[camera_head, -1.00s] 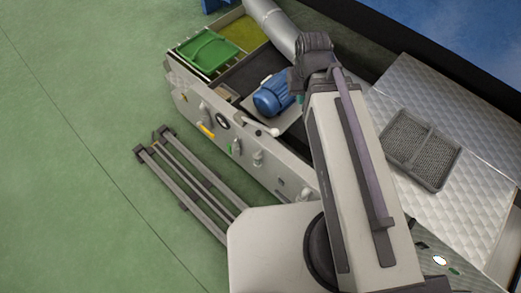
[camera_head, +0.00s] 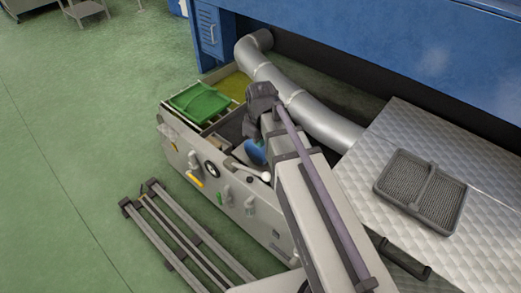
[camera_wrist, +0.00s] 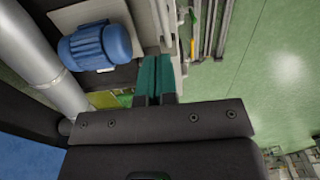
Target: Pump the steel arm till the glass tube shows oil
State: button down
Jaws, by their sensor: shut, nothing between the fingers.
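A short lever with a pale round knob (camera_head: 265,176), which looks like the steel arm, sticks out at the top edge of the machine's front panel in the head view. I cannot pick out the glass tube with certainty; several small fittings sit on that panel. My gripper (camera_wrist: 157,78) shows in the wrist view with its two teal fingers together and nothing between them. It hangs over the machine near the blue motor (camera_wrist: 95,48), apart from the lever. In the head view my own arm hides the fingertips and much of the motor (camera_head: 256,153).
A green bin (camera_head: 200,102) stands at the far end. A fat silver pipe (camera_head: 308,112) runs behind. A grey mesh tray (camera_head: 420,188) lies at right. Rails and open green floor lie at left.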

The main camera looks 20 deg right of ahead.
notch_tip(320, 180, down, 10)
jog(key=b, duration=0.9)
jog(key=shift+s+d+f+b, duration=0.4)
jog(key=shift+s+f+b, duration=0.3)
jog(key=shift+s+f, duration=0.15)
jog(key=shift+s, duration=0.1)
